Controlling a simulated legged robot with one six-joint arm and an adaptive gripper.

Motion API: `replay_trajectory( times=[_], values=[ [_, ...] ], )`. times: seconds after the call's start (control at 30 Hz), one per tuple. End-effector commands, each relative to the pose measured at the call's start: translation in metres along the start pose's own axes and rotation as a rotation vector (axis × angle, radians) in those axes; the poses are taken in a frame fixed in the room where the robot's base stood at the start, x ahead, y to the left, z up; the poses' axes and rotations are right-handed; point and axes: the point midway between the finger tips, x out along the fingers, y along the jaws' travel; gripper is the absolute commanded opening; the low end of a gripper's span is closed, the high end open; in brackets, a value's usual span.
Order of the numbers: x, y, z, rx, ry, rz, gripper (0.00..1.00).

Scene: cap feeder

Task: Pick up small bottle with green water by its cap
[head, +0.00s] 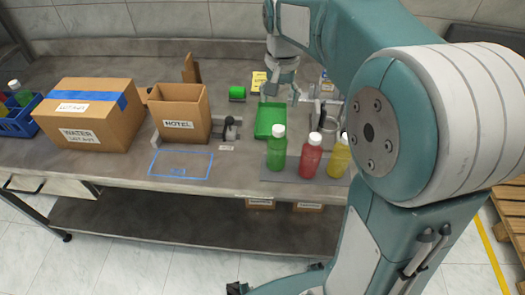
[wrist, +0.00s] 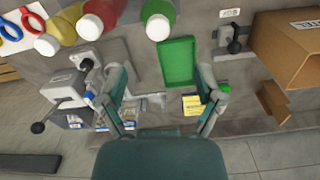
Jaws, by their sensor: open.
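The small bottle with green water (head: 277,150) stands upright on a grey mat near the table's front edge in the head view. It has a white cap (head: 278,130). In the wrist view the green bottle (wrist: 158,18) is at the top centre, its white cap (wrist: 158,27) facing the camera. My gripper (head: 282,92) hangs behind the bottles, over the far side of the green tray. In the wrist view my gripper (wrist: 164,75) has its fingers spread wide with nothing between them. The bottle is beyond the fingertips and apart from them.
A red bottle (head: 310,158) and a yellow bottle (head: 339,158) stand right of the green one. A green tray (head: 262,122) lies behind it. An open box (head: 180,115) and a closed box (head: 92,115) stand left. A blue-taped rectangle (head: 181,164) marks bare table.

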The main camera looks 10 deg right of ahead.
Motion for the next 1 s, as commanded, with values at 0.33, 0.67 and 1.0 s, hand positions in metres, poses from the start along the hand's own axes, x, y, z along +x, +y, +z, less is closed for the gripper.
replay_trajectory(
  times=[0.33,0.67,1.0],
  values=[
    [0.047,-0.008,0.004,-0.001,0.002,0.009,0.85],
    [0.091,-0.007,0.002,-0.002,0.001,0.007,0.85],
    [0.100,-0.009,0.002,-0.002,0.005,0.007,0.85]
  ],
)
